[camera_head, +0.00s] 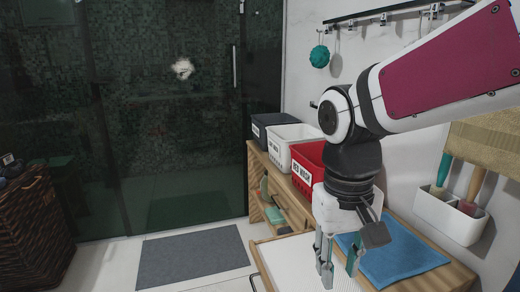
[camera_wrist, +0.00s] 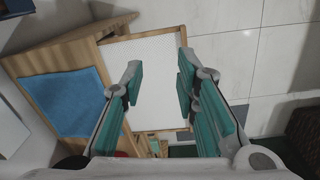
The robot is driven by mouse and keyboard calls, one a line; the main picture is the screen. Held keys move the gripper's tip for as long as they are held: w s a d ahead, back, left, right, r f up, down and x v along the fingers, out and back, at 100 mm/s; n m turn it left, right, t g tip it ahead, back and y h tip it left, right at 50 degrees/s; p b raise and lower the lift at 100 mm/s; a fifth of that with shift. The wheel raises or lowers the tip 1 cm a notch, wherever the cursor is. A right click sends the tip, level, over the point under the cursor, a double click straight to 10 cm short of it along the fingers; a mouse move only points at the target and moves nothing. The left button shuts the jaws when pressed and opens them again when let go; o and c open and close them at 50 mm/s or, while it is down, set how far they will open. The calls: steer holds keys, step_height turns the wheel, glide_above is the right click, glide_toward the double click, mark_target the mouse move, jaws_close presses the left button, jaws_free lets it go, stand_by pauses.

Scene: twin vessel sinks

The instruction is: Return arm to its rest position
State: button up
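My gripper (camera_head: 340,265) hangs pointing down at the end of my white and magenta arm, in front of the wooden counter. In the wrist view my gripper (camera_wrist: 158,80) has its two green-padded fingers spread apart, with nothing between them. Below it is an open drawer (camera_wrist: 146,60) with a white liner, which looks empty. The drawer also shows in the head view (camera_head: 262,262), partly hidden by my gripper.
A blue towel (camera_head: 405,255) lies on the counter at right. Dark, white and red bins (camera_head: 308,160) stand along its back. A white wall holder (camera_head: 450,215) carries brushes. A grey mat (camera_head: 195,255) and a wicker basket (camera_head: 30,225) are on the floor at left.

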steer(key=s+d+m, duration=0.1)
steer(key=s+d, duration=0.2)
steer(key=s, duration=0.7)
steer(key=s+d+m, duration=0.1)
steer(key=s+d, duration=0.3)
steer(key=s, duration=0.6)
step_height(320, 180, up, 28)
steer(key=t+p, duration=0.4)
steer(key=p, duration=2.2)
steer(key=shift+w+r+y+p, duration=0.15)
steer(key=shift+w+y+p, duration=0.15)
steer(key=shift+w, duration=0.1)
